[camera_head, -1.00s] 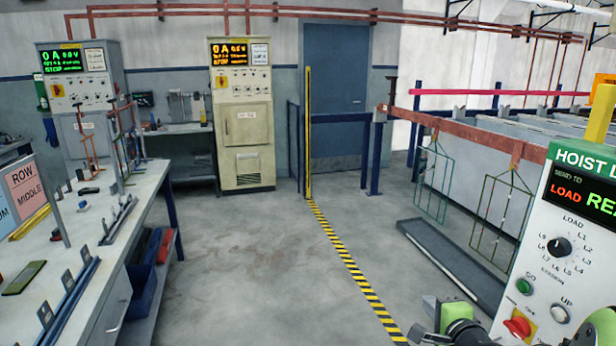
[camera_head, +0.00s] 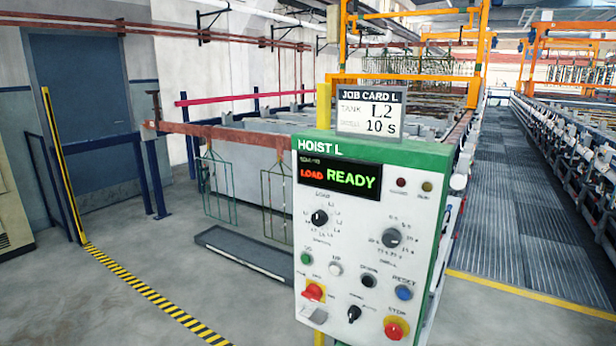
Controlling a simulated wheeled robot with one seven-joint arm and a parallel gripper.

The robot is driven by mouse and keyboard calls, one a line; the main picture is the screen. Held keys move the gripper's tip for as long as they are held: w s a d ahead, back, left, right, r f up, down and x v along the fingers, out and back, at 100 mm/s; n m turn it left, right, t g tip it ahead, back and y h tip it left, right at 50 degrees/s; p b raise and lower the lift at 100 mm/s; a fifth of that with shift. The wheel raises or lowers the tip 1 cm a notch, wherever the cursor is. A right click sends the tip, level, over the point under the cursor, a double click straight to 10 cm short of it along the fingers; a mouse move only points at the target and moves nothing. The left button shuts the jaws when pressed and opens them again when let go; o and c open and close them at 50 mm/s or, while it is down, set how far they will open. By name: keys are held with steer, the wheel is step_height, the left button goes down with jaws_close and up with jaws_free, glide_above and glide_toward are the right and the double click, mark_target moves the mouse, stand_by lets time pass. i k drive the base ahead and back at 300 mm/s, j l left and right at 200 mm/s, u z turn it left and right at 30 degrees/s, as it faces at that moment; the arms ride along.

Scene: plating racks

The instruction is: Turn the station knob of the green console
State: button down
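The green-framed console (camera_head: 424,230), headed HOIST L, stands right of centre with its white panel facing me. Its display (camera_head: 339,175) reads LOAD in red and READY in green. A black knob (camera_head: 319,217) sits at the panel's upper left with LOAD printed above it; the small labels around it are blurred, and I cannot tell where it points. A second, grey-black knob (camera_head: 391,238) sits to its right. A job card (camera_head: 370,114) on top reads JOB CARD L, tank L2, 10 s. My gripper is not in view.
The panel's lower part has a green button (camera_head: 306,258), a white button (camera_head: 335,268), a blue reset button (camera_head: 404,292) and a red stop button (camera_head: 396,328). Wire racks (camera_head: 218,185) hang behind it at left. The floor (camera_head: 130,260) at left is clear.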

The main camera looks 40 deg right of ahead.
mark_target(318, 218)
steer(key=z, duration=1)
